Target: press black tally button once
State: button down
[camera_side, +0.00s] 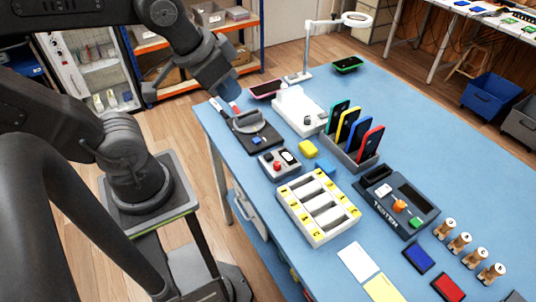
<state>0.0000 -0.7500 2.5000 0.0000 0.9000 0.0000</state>
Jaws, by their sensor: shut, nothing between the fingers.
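A grey button box (279,163) stands near the left edge of the blue table. It carries a dark button (268,156) at its back left, a red button (277,166) in front and a white oval part at its right. The dark one looks like the black tally button; its label is too small to read. My gripper (229,100) is shut and empty. It is above the table's back left corner, up and left of the button box and apart from it. Its fingertips are small and hard to make out.
A black stand with a grey round part (248,121) lies between my gripper and the box. A rack (347,154) of coloured phones stands to the right.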

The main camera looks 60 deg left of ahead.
jog(key=h, duration=0.7)
send_over(268, 154)
notch_tip(268, 154, down, 15)
jog(key=shift+f+m, duration=0.15)
jog(key=shift+m, duration=0.15)
jog(key=shift+t, duration=0.3)
jog(key=shift+f, duration=4.4)
jog(key=shift+f, duration=0.1)
